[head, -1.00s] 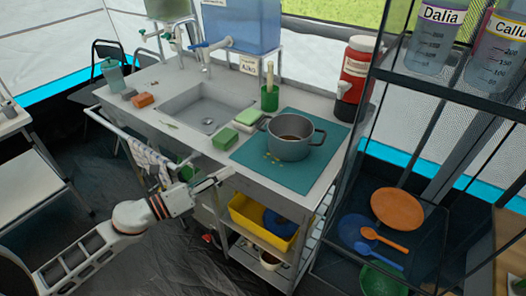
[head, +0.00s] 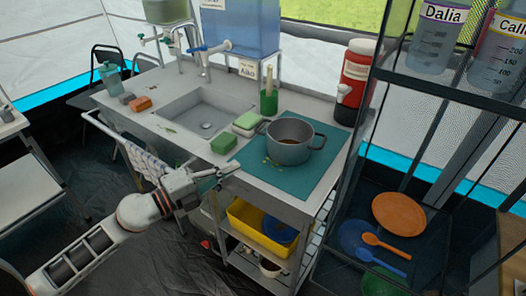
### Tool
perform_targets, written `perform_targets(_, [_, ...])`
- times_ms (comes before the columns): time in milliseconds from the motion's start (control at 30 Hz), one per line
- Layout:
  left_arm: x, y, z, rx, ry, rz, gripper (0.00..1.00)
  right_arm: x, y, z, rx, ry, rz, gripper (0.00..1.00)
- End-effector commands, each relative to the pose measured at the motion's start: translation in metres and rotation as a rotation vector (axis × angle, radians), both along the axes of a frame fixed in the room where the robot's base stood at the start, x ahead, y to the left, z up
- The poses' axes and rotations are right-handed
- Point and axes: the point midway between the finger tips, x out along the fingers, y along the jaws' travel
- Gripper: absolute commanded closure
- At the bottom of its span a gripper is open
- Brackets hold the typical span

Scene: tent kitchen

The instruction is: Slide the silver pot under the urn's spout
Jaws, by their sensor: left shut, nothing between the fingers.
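The silver pot (head: 289,152) stands upright on the teal mat (head: 318,172) on the counter, with a handle on each side and something brown inside. The red and white urn (head: 356,72) stands at the counter's back right, and its spout (head: 343,91) points toward the front left. The pot is in front and left of the spout, apart from it. My left gripper (head: 236,166) is shut and empty near the counter's front edge, left of the mat and pot. It does not touch the pot. My right gripper is not in view.
Green sponges (head: 224,143) and a green cup (head: 268,102) with a utensil stand left of the pot. A sink (head: 205,112) lies farther left. A dark shelf frame (head: 361,150) stands close on the right. The mat is bare right of the pot.

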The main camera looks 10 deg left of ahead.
Motion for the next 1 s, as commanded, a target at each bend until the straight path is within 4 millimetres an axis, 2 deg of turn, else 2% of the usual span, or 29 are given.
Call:
perform_targets(100, [0.019,-0.015,0.005,-0.002,-0.006,0.000,1.00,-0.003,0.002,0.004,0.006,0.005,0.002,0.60])
perform_targets(300, [0.049,-0.039,0.003,-0.003,-0.004,0.001,1.00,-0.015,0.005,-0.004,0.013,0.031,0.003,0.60])
perform_targets(500, [0.073,-0.059,0.001,0.000,-0.003,0.000,1.00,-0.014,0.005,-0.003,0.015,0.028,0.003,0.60])
perform_targets(700, [0.084,-0.068,0.000,0.001,-0.001,0.000,1.00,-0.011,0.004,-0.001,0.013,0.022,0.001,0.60])
perform_targets(1000, [0.086,-0.069,0.000,0.000,0.000,0.000,1.00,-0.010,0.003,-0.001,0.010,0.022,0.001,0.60])
